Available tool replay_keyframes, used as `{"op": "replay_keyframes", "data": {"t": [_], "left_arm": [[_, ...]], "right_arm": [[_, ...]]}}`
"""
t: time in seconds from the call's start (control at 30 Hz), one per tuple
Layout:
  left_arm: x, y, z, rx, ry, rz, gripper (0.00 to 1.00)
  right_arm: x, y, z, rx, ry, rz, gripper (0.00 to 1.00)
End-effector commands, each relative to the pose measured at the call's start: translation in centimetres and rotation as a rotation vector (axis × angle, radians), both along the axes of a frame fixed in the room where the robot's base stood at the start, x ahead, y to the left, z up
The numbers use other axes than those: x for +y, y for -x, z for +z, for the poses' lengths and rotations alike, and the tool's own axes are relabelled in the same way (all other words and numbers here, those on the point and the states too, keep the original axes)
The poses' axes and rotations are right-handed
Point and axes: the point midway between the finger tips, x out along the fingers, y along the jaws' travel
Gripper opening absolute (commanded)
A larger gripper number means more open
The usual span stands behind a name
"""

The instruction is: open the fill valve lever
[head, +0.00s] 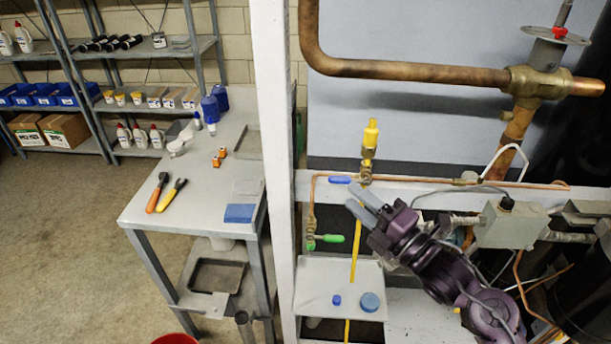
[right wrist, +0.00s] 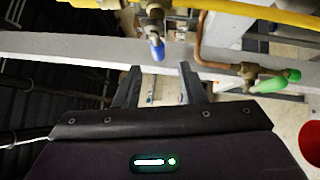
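A blue lever (head: 340,180) sits on a brass valve on the copper line beside the white rail, below a yellow-capped fitting (head: 370,138). A green lever (head: 330,238) is on a lower valve to the left. I cannot tell from labels which is the fill valve. My right gripper (head: 358,201) is open and empty, just below and right of the blue lever. In the right wrist view the blue lever (right wrist: 157,47) lies beyond the gap between the fingertips (right wrist: 160,75), seemingly apart from them. The green lever (right wrist: 270,84) is to the right there. My left gripper is out of view.
A yellow hose (head: 354,250) hangs near the fingers. A white post (head: 275,150) stands left of the valves. A small shelf (head: 312,275) with blue caps is below. A thick copper pipe (head: 420,72) runs above. A bench (head: 190,200) with tools stands at left.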

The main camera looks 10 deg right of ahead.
Motion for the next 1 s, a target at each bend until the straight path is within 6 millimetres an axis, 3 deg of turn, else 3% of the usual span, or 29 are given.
{"op": "replay_keyframes", "data": {"t": [0.43,0.83,1.0], "left_arm": [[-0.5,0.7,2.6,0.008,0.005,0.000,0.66],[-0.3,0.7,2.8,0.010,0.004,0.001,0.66],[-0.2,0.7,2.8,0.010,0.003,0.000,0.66]], "right_arm": [[3.5,-5.4,1.1,0.002,-0.004,-0.002,0.37],[4.1,-6.1,0.9,0.004,-0.002,-0.001,0.37],[4.1,-6.1,1.0,0.004,-0.002,-0.001,0.16]]}}
